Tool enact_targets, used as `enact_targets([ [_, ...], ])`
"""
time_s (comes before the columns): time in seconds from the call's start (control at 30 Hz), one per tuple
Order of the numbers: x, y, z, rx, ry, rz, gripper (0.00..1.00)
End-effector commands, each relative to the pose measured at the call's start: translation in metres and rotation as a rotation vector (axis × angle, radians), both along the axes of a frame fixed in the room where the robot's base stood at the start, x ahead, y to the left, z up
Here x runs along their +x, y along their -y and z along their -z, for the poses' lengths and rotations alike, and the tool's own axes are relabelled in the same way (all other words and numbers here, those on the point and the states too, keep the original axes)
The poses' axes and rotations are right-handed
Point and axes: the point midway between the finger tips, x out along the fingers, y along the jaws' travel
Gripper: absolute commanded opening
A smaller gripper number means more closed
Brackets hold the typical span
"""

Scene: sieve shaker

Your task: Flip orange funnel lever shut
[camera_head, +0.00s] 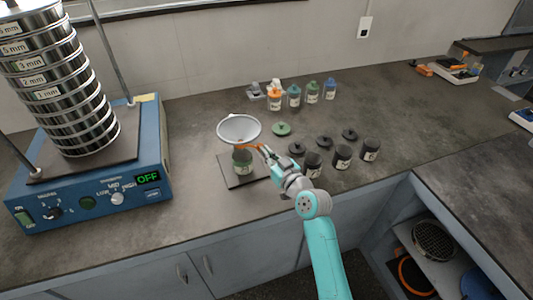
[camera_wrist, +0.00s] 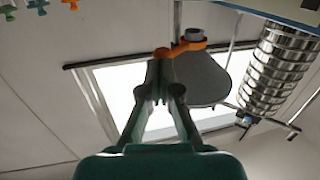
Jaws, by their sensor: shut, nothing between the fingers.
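The white-grey funnel (camera_head: 239,128) stands above a green-labelled jar (camera_head: 242,168) on a dark square plate (camera_head: 229,178). Its orange lever (camera_head: 249,147) sticks out from the funnel's neck toward the right, at my gripper (camera_head: 266,154). In the wrist view, which looks upside down, the funnel (camera_wrist: 205,78) hangs right of centre with the orange lever (camera_wrist: 188,46) around its neck. My gripper (camera_wrist: 161,62) is shut and empty there, its fingertips at the lever's free end. They look very close or touching; I cannot tell which. The fingers partly cover the lever's end.
The sieve shaker (camera_head: 90,185) with its sieve stack (camera_head: 65,90) stands at the left, its display reading OFF. Several coloured bottles (camera_head: 312,93) stand behind.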

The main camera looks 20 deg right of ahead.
Motion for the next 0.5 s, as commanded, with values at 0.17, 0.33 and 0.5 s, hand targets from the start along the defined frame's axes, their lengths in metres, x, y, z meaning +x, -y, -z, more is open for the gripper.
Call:
enact_targets([
  [0.17, 0.0015, 0.0025, -0.0004, 0.0, 0.001, -0.019, 0.0],
  [0.33, 0.0036, 0.0045, -0.0007, 0.001, 0.002, -0.044, 0.0],
  [0.5, 0.0068, 0.0085, -0.0007, 0.001, 0.001, -0.091, 0.0],
])
